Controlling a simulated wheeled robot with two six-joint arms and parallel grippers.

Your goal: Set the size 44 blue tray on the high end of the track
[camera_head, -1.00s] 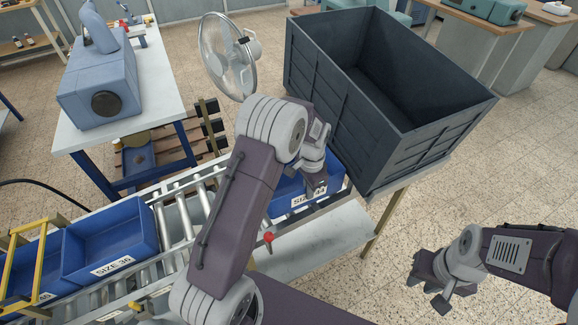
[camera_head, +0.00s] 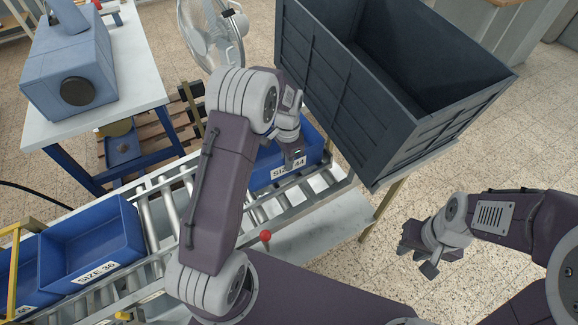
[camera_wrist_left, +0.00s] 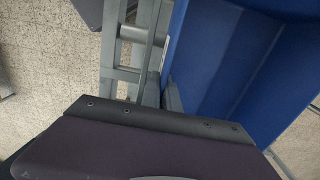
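The blue size 44 tray (camera_head: 312,147) is in the head view at the right part of the roller track, upright, with its white label facing me. My left gripper (camera_head: 293,160) reaches down onto its front wall just above the label and appears shut on it. My left arm hides the tray's left part. In the left wrist view the tray's blue wall (camera_wrist_left: 225,60) fills the right side, beside the track (camera_wrist_left: 135,50); the fingertips' hold is hidden there.
A blue size 36 tray (camera_head: 88,250) sits on the track at left, beside another blue tray (camera_head: 25,270) and a yellow frame (camera_head: 12,262). A large dark crate (camera_head: 345,105) stands close right of the size 44 tray. A fan (camera_head: 208,30) stands behind. A red knob (camera_head: 265,236) is in front.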

